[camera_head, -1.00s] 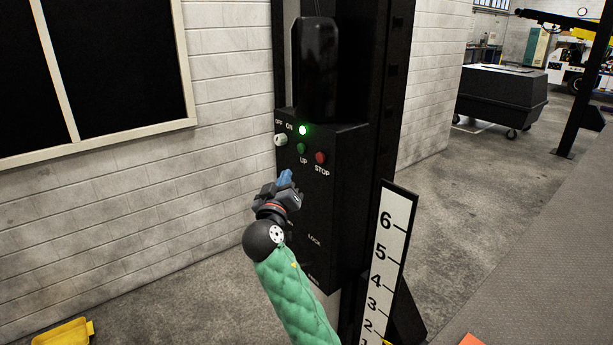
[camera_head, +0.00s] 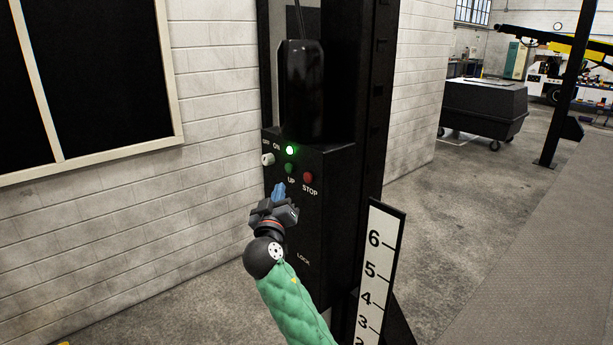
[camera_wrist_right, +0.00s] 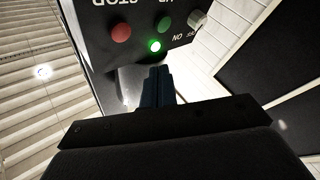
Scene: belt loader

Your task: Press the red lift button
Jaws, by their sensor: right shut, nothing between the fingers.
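The red button (camera_head: 308,177), labelled STOP, is on the black control box (camera_head: 312,215) of the lift post. It also shows in the right wrist view (camera_wrist_right: 121,32), at upper left. A dark green UP button (camera_head: 289,168) is to its left, below a lit green lamp (camera_head: 290,150). A pale OFF/ON knob (camera_head: 268,159) is at the box's left edge. My right gripper (camera_head: 279,190) is shut and empty, its blue fingertips below and left of the red button, pointing up. In the head view I cannot tell its gap from the box. My left gripper is out of view.
A black cylinder (camera_head: 303,90) stands above the control box. A numbered height scale (camera_head: 376,270) stands at the lower right of the post. A white brick wall (camera_head: 215,130) is behind at left. A dark wheeled bin (camera_head: 483,108) stands farther back at right.

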